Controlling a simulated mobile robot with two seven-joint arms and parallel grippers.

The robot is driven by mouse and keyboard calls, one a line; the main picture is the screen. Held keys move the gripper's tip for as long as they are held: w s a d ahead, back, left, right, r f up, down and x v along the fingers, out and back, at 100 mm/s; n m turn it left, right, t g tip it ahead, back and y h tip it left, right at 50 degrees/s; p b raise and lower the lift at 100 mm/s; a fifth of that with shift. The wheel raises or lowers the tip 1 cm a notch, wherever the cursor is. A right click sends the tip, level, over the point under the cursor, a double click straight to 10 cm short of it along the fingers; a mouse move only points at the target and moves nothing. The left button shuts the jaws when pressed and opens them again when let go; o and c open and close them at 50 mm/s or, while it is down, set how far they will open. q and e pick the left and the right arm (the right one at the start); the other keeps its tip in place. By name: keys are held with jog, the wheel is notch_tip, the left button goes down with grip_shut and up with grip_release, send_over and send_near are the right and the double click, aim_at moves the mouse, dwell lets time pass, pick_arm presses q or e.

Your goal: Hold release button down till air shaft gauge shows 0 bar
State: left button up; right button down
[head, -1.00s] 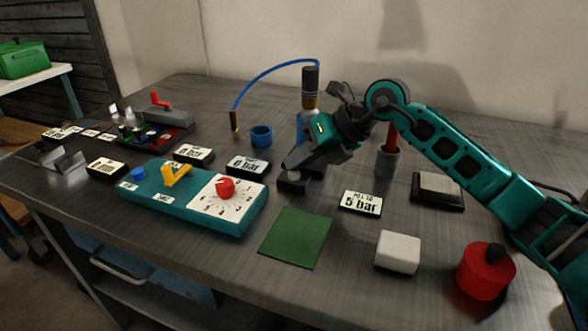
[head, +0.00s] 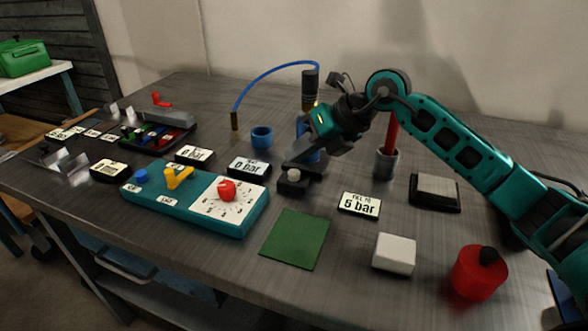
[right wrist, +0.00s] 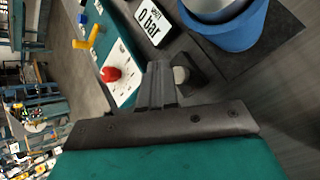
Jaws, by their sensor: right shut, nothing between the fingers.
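The release button is a pale round cap (head: 293,175) on a small black block. It also shows in the right wrist view (right wrist: 180,75), just right of the fingers. My right gripper (head: 288,163) is shut and empty, its tips over the back of the block; the cap is uncovered. I cannot tell for certain whether a finger touches it. The gauge (head: 248,167), a black box with a white face left of the button, reads 0 bar; the right wrist view (right wrist: 148,22) also shows 0 bar. My left gripper is out of view.
A teal panel (head: 150,198) with a red knob (head: 227,190) and yellow lever (head: 178,176) lies at left. Behind stands a blue cup (head: 262,137). A "5 bar" sign (head: 359,205), green mat (head: 295,240), white block (head: 394,254) and red canister (head: 478,272) lie front right.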

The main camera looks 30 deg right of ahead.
aim_at(299, 172)
notch_tip(299, 172, up, 4)
jog(key=p, duration=0.3)
jog(key=shift+r, duration=0.25)
